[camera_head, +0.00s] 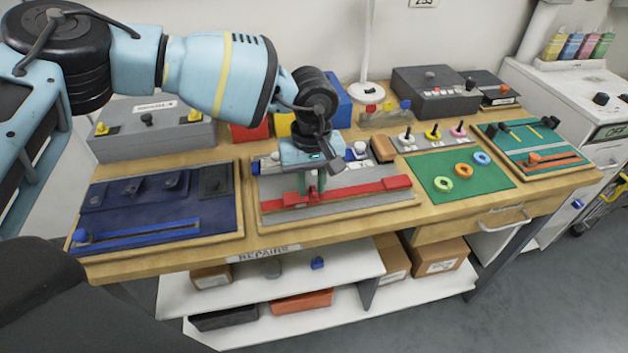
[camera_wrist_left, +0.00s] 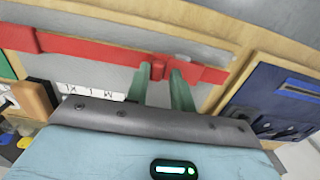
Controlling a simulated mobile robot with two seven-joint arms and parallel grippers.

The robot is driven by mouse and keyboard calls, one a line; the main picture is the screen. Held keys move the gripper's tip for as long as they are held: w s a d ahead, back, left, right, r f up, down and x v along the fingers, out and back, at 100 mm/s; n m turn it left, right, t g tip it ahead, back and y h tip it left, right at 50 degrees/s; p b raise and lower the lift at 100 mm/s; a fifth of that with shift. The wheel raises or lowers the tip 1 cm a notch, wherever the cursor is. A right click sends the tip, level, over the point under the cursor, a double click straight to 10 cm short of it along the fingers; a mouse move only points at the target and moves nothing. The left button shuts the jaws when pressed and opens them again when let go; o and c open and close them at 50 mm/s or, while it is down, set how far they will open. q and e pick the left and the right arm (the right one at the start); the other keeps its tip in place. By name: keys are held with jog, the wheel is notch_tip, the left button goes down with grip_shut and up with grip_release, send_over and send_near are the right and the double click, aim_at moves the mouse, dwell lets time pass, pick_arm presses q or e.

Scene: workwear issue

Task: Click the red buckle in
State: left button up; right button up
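A red strap with a buckle lies across the grey panel of the middle board (camera_head: 347,212). The red buckle (camera_wrist_left: 158,70) shows in the left wrist view between my fingertips. Red strap runs off to both sides of it, with a larger red block (camera_head: 397,183) at the right end in the head view. My left gripper (camera_head: 312,188) points down over the strap, left of its middle. In the left wrist view its two green fingers (camera_wrist_left: 160,82) stand apart on either side of the buckle, with a narrow gap. Whether the buckle halves are joined is unclear. My right gripper is out of view.
A dark blue board (camera_head: 160,200) with a blue strap lies left. A green mat (camera_head: 480,190) with rings and a teal board (camera_head: 530,140) lie right. Behind stand grey boxes, coloured blocks and a row of knobs (camera_head: 433,133). The bench's front edge is clear.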

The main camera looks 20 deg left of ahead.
aim_at(312, 189)
pick_arm(q)
jog(key=shift+o, duration=0.8)
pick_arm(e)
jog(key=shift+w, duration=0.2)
pick_arm(q)
jog(key=shift+r, duration=0.2)
notch_tip(312, 189, up, 6)
jog(key=shift+r, duration=0.7)
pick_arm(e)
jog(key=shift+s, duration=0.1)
